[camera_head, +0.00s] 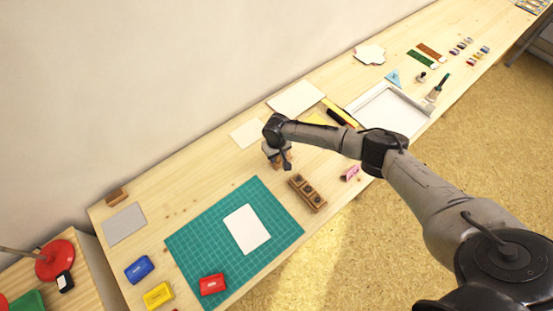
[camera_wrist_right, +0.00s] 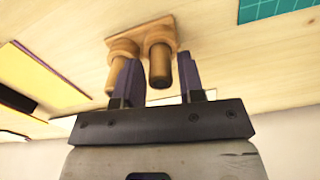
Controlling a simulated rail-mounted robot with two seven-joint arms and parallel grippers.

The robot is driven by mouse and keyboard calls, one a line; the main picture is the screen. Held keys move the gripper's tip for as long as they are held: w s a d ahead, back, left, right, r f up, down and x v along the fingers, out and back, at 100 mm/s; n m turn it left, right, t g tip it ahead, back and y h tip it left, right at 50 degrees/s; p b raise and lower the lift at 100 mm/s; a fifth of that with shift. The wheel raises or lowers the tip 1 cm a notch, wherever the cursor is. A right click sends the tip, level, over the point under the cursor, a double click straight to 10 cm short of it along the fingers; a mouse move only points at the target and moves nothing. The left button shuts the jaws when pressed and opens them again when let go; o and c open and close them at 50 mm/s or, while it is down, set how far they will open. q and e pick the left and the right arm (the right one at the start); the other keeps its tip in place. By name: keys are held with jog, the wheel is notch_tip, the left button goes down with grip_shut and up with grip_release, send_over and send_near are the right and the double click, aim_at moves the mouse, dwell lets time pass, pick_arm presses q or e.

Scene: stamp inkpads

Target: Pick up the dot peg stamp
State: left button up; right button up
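A small wooden stand with two upright wooden peg stamps shows in the right wrist view; its base plate (camera_wrist_right: 142,35) lies on the table. One peg (camera_wrist_right: 160,66) is between the fingers of my right gripper (camera_wrist_right: 160,85), which are apart, with gaps on both sides of the peg. The other peg (camera_wrist_right: 120,55) is just outside the left finger, partly hidden by it. The pegs' stamp faces are hidden, so I cannot tell which is the dot stamp. In the head view my right gripper (camera_head: 278,157) is over the stand, which it mostly covers. My left gripper is not in view.
A wooden block with three dark round spots (camera_head: 307,193) lies right of the stand. The green cutting mat (camera_head: 195,246) bears a white card (camera_head: 246,229). Blue (camera_head: 139,269), yellow (camera_head: 158,295) and red (camera_head: 212,284) inkpads are near the front. A white tray (camera_head: 353,107) lies farther right.

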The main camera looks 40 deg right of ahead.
grip_shut()
jog(key=shift+r, duration=0.15)
jog(key=shift+r, duration=0.55)
jog(key=r, duration=0.1)
jog(key=r+p, duration=0.1)
jog(key=r, duration=0.1)
jog(key=shift+s+d+r, duration=0.2)
jog(key=shift+s+d, duration=0.1)
jog(key=s+d+r+p, duration=0.2)
jog(key=s+d+r, duration=0.4)
jog(key=s, duration=0.2)
jog(key=shift+s+r, duration=0.15)
jog(key=shift+s, duration=0.25)
jog(key=shift+d, duration=0.1)
